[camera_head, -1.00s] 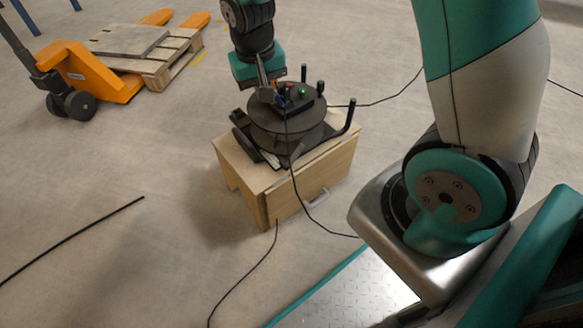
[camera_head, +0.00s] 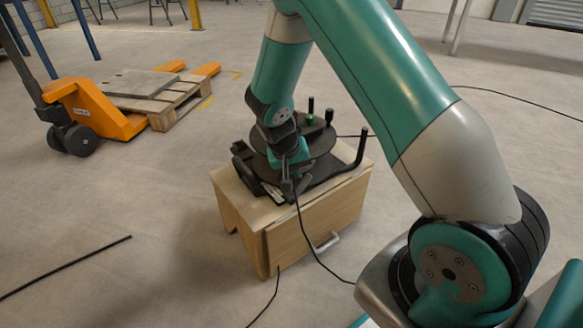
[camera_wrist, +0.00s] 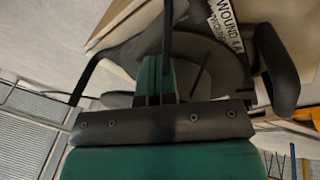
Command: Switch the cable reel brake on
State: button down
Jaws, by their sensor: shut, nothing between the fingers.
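The cable reel (camera_head: 318,146) is a dark round drum in a black frame on a small wooden cabinet. Small controls stand on its top, including a green knob (camera_head: 309,119), a black post (camera_head: 329,115) and a red part; I cannot tell which is the brake. My gripper (camera_head: 289,190) is shut and empty, pointing down at the reel's near side. Whether it touches the reel I cannot tell. In the wrist view, the gripper's dark finger (camera_wrist: 167,45) lies in front of the reel (camera_wrist: 205,62), with a white label (camera_wrist: 228,28) reading "WOUND" beyond. My arm hides part of the reel.
The wooden cabinet (camera_head: 315,230) has a drawer handle. A black upright handle (camera_head: 361,146) rises at the reel's right. Thin cables run over the floor. An orange pallet jack (camera_head: 95,110) with a wooden pallet (camera_head: 160,105) stands at the left. Floor around the cabinet is mostly clear.

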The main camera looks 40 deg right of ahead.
aim_at(302, 187)
jog(key=shift+x, duration=0.8)
jog(key=shift+s+d+f, duration=0.2)
jog(key=shift+d, duration=0.35)
jog(key=shift+s+d+f, duration=0.1)
jog(key=shift+d+f, duration=0.2)
jog(key=shift+p, duration=0.3)
